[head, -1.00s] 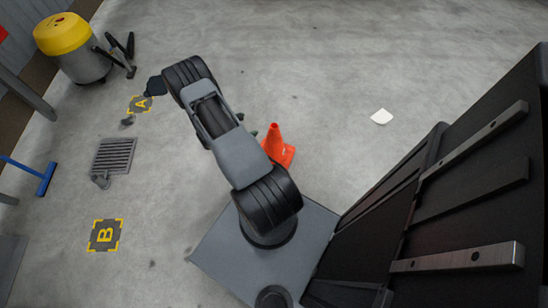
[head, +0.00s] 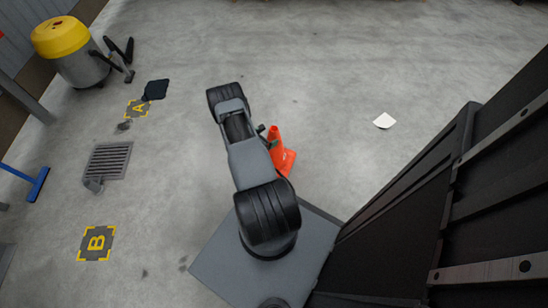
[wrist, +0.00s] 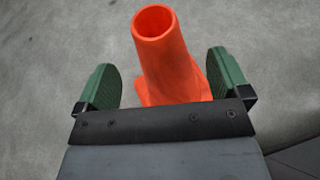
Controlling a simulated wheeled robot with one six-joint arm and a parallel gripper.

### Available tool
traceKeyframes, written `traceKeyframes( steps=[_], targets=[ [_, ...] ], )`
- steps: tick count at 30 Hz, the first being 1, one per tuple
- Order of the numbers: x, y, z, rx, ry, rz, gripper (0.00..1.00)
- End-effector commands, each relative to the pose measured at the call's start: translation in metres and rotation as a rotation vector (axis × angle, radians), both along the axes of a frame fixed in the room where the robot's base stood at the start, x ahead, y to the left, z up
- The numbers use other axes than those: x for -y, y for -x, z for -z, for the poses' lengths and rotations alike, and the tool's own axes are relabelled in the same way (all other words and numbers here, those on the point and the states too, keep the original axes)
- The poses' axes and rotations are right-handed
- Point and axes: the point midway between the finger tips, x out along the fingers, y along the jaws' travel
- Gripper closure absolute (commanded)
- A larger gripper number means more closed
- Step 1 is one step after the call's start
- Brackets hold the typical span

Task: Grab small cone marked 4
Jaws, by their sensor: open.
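An orange cone (head: 280,158) stands on the floor just right of my arm in the head view. In the wrist view the cone (wrist: 168,58) rises between the two green fingers of my gripper (wrist: 168,82), with its open top toward the camera. The fingers are apart, with a gap on each side of the cone. No number shows on the cone in these frames. In the head view my gripper (head: 267,137) is mostly hidden behind my arm, beside the cone.
A yellow-topped drum (head: 70,50) stands at the upper left. A white sheet (head: 384,121) lies right. The floor behind the cone is clear.

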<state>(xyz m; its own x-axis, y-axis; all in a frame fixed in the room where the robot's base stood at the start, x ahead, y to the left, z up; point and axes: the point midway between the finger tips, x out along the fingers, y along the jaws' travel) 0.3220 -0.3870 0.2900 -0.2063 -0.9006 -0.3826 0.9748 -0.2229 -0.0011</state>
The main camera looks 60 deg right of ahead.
Motion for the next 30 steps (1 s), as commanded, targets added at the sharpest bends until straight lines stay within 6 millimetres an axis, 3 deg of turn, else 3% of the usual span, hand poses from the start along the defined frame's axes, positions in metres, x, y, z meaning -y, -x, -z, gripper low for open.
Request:
traceKeyframes(
  steps=[12,21,30],
  targets=[
    [0.043,0.011,0.018,0.001,0.0,0.003,0.05],
    [0.047,0.011,0.018,0.001,0.0,0.001,0.05],
    [0.047,0.011,0.018,0.001,0.0,0.001,0.32]
  ],
)
